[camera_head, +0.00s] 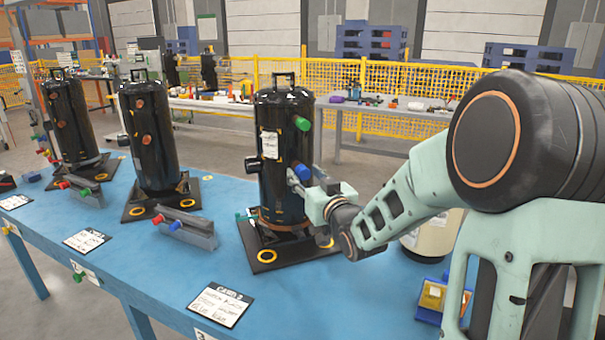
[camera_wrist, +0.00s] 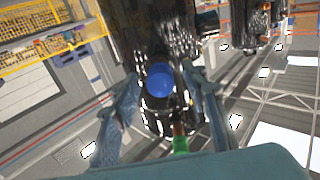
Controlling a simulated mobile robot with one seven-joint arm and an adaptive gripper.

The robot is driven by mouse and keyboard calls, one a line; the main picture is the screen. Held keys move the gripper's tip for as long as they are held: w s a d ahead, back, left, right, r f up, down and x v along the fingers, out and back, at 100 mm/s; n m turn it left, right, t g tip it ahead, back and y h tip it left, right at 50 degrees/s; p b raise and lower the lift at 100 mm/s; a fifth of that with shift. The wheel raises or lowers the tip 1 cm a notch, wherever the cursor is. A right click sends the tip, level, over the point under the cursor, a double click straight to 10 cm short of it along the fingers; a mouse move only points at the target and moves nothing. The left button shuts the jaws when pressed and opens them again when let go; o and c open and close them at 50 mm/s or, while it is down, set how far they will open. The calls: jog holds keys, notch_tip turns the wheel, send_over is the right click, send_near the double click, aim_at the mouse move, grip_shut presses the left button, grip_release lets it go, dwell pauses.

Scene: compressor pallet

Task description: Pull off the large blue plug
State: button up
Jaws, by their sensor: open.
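The large blue plug (camera_head: 301,171) sits on the right side of the nearest black compressor (camera_head: 272,200), below a green plug (camera_head: 302,123). My gripper (camera_head: 297,180) is beside the blue plug, reaching in from the right. In the wrist view the blue plug (camera_wrist: 159,80) lies between the two fingers of my open gripper (camera_wrist: 162,82). Gaps show on both sides, so the fingers do not appear to grip it. The green plug (camera_wrist: 180,143) shows low in the middle of the wrist view. The plug's base is hidden.
Two more black compressors (camera_head: 148,140) (camera_head: 70,120) stand to the left on the blue table (camera_head: 150,265). A rack (camera_head: 187,228) holding small plugs lies to the left of the nearest compressor. A blue-and-yellow box (camera_head: 432,297) is at the right.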

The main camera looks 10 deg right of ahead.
jog(key=shift+c, duration=0.5)
grip_shut()
jog(key=shift+s+f, duration=0.1)
jog(key=shift+s+d, duration=0.1)
jog(key=shift+s, duration=0.45)
jog(key=shift+s+d, duration=0.25)
jog(key=shift+s, duration=0.9)
jog(key=shift+s+d, duration=0.2)
jog(key=shift+s, duration=0.95)
